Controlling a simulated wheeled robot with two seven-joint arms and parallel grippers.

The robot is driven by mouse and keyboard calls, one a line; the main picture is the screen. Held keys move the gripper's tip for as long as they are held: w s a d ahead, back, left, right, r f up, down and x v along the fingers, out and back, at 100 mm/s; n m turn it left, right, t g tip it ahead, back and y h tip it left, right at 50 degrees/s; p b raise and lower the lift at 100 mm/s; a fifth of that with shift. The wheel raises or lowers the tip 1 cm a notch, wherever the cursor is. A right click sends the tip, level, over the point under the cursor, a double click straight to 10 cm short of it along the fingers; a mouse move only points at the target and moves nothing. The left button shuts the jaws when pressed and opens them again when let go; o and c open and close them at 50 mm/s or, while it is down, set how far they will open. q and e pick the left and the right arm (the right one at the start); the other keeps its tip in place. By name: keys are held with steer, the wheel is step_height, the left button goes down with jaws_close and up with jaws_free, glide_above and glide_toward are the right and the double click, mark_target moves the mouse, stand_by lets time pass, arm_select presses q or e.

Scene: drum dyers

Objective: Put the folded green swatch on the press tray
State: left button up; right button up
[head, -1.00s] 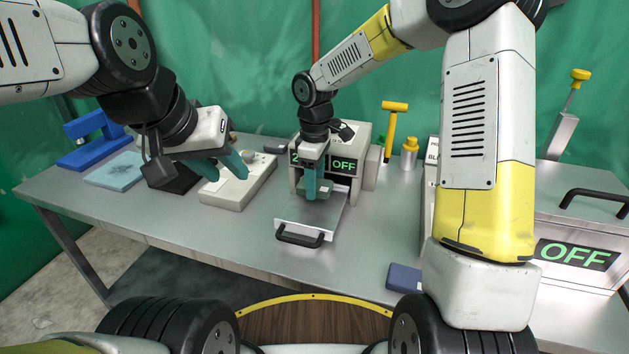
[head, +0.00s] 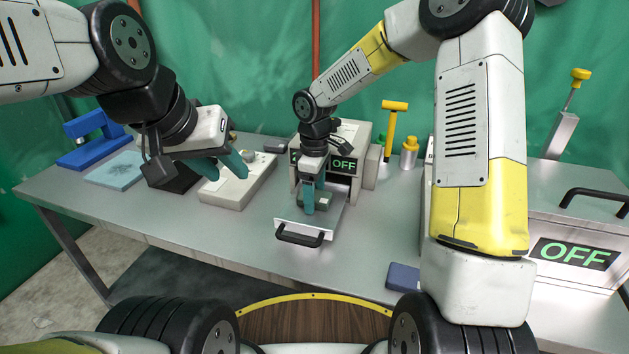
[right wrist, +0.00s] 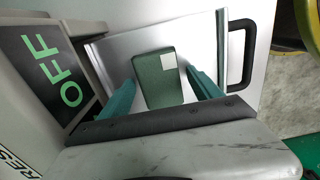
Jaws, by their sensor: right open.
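The folded green swatch (right wrist: 160,82) is a dark green block with a pale square patch. It lies on the metal press tray (right wrist: 113,47), between the fingers of my right gripper (right wrist: 162,95), which are apart with a gap on at least the right side. In the head view the right gripper (head: 314,208) points down over the pulled-out press tray (head: 297,220) and mostly hides the swatch (head: 321,202). My left gripper (head: 230,167) is open and empty, above a pale box-like device.
The press (head: 362,150) with an OFF display stands behind the tray. The pale device (head: 240,190) is to its left, with a light blue mat (head: 116,170) further left. A yellow hammer-shaped tool (head: 391,128) and a dark blue block (head: 403,277) are to the right.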

step_height(320, 180, up, 12)
steer(key=s+d+r+m+t, duration=0.2)
steer(key=s+d+r+m, duration=0.1)
steer(key=s, duration=0.4)
steer(key=s+d+r+m+t+y, duration=0.1)
steer(key=s+d+r+m+t, duration=0.1)
steer(key=s+d+m, duration=0.4)
steer(key=s+d+r+m+t+y, duration=0.1)
steer(key=s+d+r+m, duration=0.3)
steer(key=s, duration=0.4)
steer(key=shift+d+r+m+t, duration=0.3)
steer(key=shift+d+m+t, duration=0.1)
steer(key=shift+t, duration=0.2)
steer(key=shift+s, duration=0.1)
arm_select(q)
steer(key=shift+c, duration=0.3)
